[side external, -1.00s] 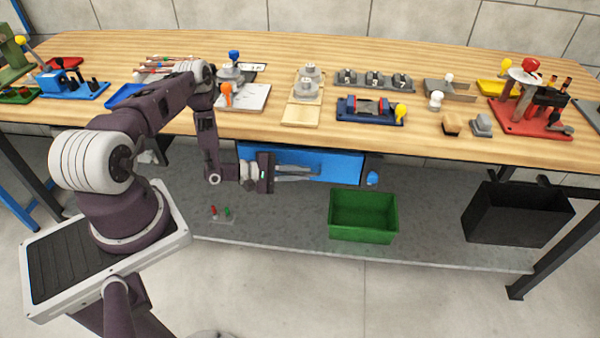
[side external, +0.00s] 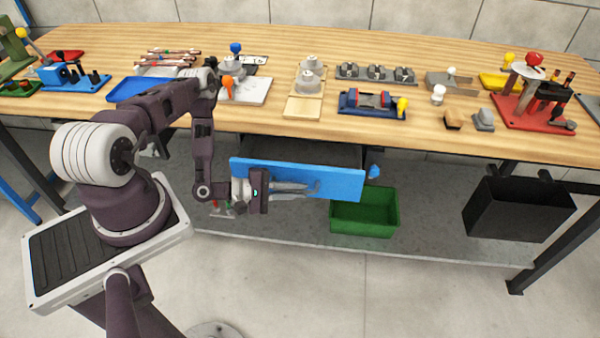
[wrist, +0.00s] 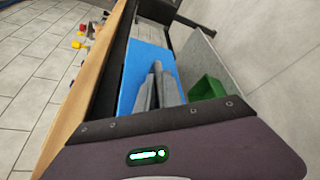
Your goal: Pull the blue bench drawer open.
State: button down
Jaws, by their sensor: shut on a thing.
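The blue drawer front (side external: 335,180) hangs under the bench top and stands out from the bench, with the dark drawer interior (side external: 300,152) showing behind its top edge. My gripper (side external: 312,187) is at the middle of the front's outer face, its grey fingers pointing right along it. The fingers are shut on the drawer handle, which they hide. In the wrist view the fingers (wrist: 158,85) lie close together against the blue front (wrist: 140,62).
A green bin (side external: 365,213) sits on the lower shelf just below the drawer's right part. A black bin (side external: 518,210) hangs at the right. The wooden bench top (side external: 260,125) above carries several fixtures.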

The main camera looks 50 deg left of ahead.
jog(key=s+d, duration=0.8)
jog(key=shift+s+d, duration=0.35)
jog(key=c, duration=1.8)
grip_release()
jog(key=shift+o, duration=0.2)
jog(key=shift+s, duration=0.1)
jog(key=v, duration=0.7)
